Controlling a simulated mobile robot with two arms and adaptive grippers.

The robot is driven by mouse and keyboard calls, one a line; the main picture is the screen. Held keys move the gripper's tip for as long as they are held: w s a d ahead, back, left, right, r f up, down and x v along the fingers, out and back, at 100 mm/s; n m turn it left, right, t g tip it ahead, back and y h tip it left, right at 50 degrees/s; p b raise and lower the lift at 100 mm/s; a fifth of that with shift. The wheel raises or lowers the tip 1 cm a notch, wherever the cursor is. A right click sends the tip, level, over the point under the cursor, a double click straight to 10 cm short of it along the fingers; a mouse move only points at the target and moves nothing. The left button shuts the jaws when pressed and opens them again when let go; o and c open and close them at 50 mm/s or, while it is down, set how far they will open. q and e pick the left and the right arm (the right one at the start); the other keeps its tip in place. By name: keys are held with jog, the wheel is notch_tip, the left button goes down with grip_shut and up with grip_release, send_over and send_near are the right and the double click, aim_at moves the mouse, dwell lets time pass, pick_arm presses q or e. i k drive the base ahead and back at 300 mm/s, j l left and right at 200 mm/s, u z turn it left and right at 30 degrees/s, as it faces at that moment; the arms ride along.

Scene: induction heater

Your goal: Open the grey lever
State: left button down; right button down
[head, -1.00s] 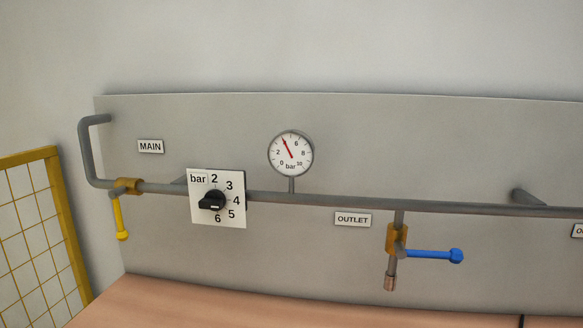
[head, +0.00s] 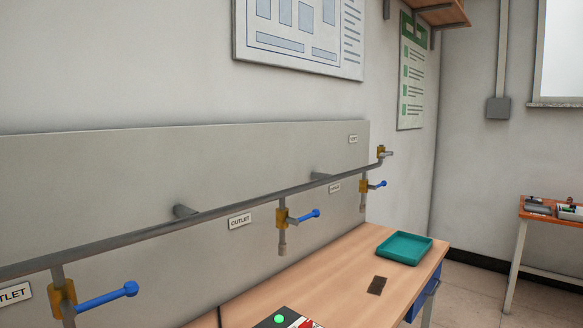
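The grey lever (head: 387,154) is small and far off, on a brass valve (head: 380,151) at the right end of the grey pipe (head: 220,210). It points out to the right from the valve; its exact angle is hard to tell at this size. A small white label (head: 353,139) is on the panel just left of it, its text too small to read surely. Neither of my grippers is in view.
Outlet valves with blue levers hang along the pipe: near left (head: 105,298), middle (head: 303,217) and far (head: 377,185). Below is a wooden bench (head: 345,260) with a teal tray (head: 404,248). Floor (head: 475,290) lies open between the bench and an orange-topped table (head: 535,212).

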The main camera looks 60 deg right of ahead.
aim_at(381, 155)
jog(key=k+l+z, duration=0.1)
jog(key=l, duration=1)
jog(key=k+l+z, duration=0.15)
jog(key=k+l, duration=0.15)
jog(key=l, duration=0.8)
jog(key=k+l+z, duration=0.1)
jog(key=l, duration=1.05)
jog(key=k+l+z, duration=0.1)
jog(key=l, duration=1.05)
